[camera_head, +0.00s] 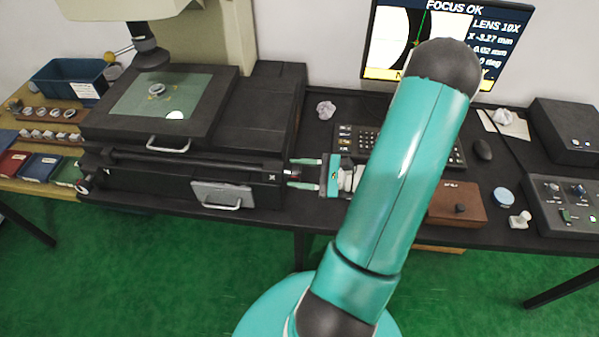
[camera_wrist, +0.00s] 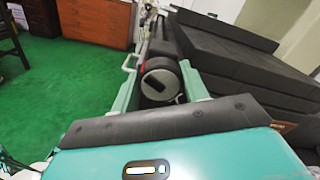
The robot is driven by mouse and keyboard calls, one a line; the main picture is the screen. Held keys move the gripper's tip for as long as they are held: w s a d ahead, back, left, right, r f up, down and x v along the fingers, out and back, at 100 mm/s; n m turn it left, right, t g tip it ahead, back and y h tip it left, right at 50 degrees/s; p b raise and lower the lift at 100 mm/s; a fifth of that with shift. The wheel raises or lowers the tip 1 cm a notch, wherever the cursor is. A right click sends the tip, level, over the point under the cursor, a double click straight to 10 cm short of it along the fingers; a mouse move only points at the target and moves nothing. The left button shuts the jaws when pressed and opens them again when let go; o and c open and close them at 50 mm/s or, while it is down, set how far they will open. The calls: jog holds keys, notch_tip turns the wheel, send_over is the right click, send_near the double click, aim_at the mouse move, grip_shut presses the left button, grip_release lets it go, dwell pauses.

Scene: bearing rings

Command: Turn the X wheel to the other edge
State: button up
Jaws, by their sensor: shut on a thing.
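The X wheel (camera_wrist: 160,80), a dark knob with a red ring and a slot-like mark on its face, sits at the right end of the microscope stage base. My gripper (camera_wrist: 158,90) has one finger on each side of it and is shut on it in the wrist view. In the head view my gripper (camera_head: 305,173) reaches the wheel from the right, and the fingers hide most of it. The screen (camera_head: 480,45) reads FOCUS OK, LENS 10X and an X value that looks like -3.27 mm. A ring (camera_head: 156,89) lies on the stage's glass plate (camera_head: 135,108).
A metal handle (camera_head: 222,203) juts from the base's front, and another (camera_head: 168,146) from the stage. A keyboard (camera_head: 350,138), mouse (camera_head: 482,149), brown box (camera_head: 457,203) and control box (camera_head: 565,205) stand to the right. A blue bin (camera_head: 65,80) and ring trays are at left.

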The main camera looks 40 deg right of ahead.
jog(key=n, duration=0.3)
jog(key=shift+n, duration=0.4)
jog(key=shift+f+n, duration=0.1)
jog(key=shift+n, duration=1.8)
jog(key=o, duration=1)
jog(key=v, duration=1.3)
jog(key=shift+s+d, duration=0.2)
jog(key=shift+s, duration=0.15)
